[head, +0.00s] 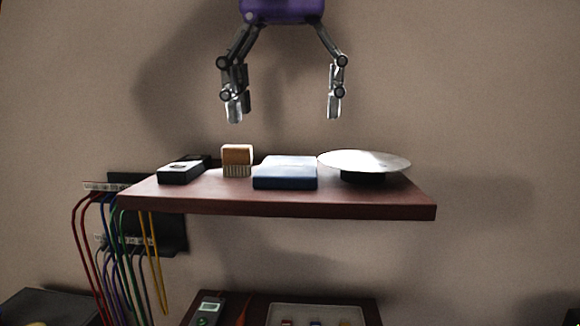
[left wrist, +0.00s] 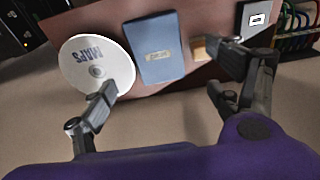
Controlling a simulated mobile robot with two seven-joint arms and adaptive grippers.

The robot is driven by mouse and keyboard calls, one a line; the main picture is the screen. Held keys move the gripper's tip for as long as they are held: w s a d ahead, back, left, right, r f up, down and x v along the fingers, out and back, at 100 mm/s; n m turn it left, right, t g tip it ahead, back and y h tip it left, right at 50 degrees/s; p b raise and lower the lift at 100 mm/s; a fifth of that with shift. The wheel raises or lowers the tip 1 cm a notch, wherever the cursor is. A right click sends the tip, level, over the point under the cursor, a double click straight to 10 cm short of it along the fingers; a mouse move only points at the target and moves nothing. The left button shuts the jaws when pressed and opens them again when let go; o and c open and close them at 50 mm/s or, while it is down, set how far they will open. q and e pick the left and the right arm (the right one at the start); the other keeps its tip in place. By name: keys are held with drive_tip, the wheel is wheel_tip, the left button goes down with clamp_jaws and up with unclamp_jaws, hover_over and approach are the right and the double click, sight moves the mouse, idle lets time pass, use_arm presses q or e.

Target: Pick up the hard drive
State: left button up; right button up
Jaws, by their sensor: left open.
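A red-brown wall shelf (head: 230,203) carries several things. Which is the hard drive is not certain. A blue flat box (head: 286,173) lies at the shelf's middle; in the left wrist view the blue box (left wrist: 157,50) has a small pale label. A small dark flat box (head: 181,173) lies at the shelf's left; the dark box (left wrist: 257,20) shows a white label in the left wrist view. My left gripper (head: 286,107) is open and empty, pointing down above the shelf, over the blue box and apart from it. My right gripper is not in view.
A wooden-topped brush (head: 237,160) stands between the two boxes. A round pale disc (head: 364,160) on a dark base stands at the right. Coloured cables (head: 118,265) hang from panels at the left. More items lie below the shelf.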

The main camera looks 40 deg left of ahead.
sight(288, 165)
use_arm(q)
drive_tip(key=f, duration=0.6)
drive_tip(key=shift+w+f+p, duration=0.25)
drive_tip(key=shift+f+p, duration=0.05)
drive_tip(key=shift+p, duration=0.05)
clamp_jaws()
drive_tip(key=shift+r, duration=0.1)
